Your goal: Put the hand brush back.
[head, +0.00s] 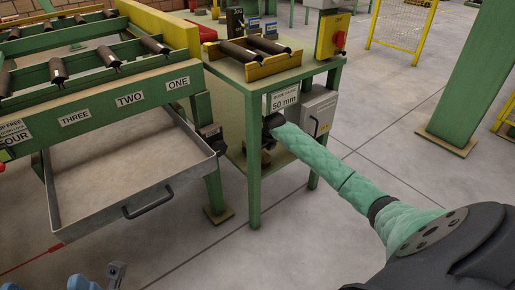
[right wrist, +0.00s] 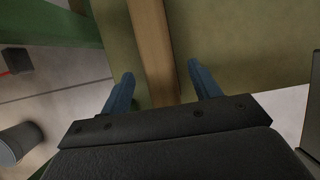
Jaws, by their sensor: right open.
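I cannot make out the hand brush for certain in either view. My right arm reaches to the green table (head: 253,160) in the head view, and its gripper there is hidden by the table leg and shadow. In the right wrist view my right gripper (right wrist: 162,88) is open, its two blue fingers well apart. A tan wooden-looking strip (right wrist: 152,45) runs between and beyond the fingers, in front of an olive-green surface (right wrist: 235,40). I see nothing gripped.
A grey metal tray (head: 187,172) with a handle sits under the roller conveyor (head: 115,98) labelled ONE, TWO, THREE and FOUR. Rollers (head: 268,44) lie on the table top. A grey box (head: 318,112) is at the table's right side. Open floor lies right of the table.

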